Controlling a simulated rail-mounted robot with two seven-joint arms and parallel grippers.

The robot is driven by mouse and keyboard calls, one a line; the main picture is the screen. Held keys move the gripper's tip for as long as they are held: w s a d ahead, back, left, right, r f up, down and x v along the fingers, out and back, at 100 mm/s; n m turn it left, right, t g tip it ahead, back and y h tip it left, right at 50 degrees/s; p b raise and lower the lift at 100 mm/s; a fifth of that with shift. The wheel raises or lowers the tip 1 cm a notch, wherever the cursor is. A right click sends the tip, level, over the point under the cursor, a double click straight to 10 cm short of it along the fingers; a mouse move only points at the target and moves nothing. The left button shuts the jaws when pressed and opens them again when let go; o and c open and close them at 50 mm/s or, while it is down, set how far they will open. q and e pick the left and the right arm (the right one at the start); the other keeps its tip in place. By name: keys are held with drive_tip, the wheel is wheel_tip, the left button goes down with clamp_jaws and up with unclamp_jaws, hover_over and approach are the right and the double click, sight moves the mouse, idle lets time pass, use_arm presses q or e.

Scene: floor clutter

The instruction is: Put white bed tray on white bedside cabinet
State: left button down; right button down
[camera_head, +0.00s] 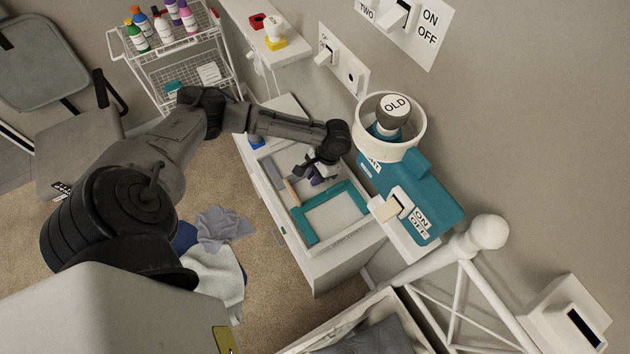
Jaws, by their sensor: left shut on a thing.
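A white bed tray (348,238) with a low raised rim lies on the white bedside cabinet (325,267). A teal frame-shaped thing (306,229) and a grey thing with a tan handle (292,194) lie inside the rim. My left gripper (316,178) reaches down inside the far part of the rim, left of the teal frame. It is shut on a small grey-and-white thing, mostly hidden by the fingers; I cannot tell what it is. My right gripper is not in view.
A wire cart (160,72) with bottles is at upper left. Crumpled clothes (220,230) lie on the carpet. A white bed frame (440,253) is lower right.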

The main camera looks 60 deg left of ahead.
use_arm(q)
drive_tip(key=shift+f, duration=1.65)
drive_tip(key=c, duration=1.1)
unclamp_jaws()
drive_tip(key=shift+f, duration=0.1)
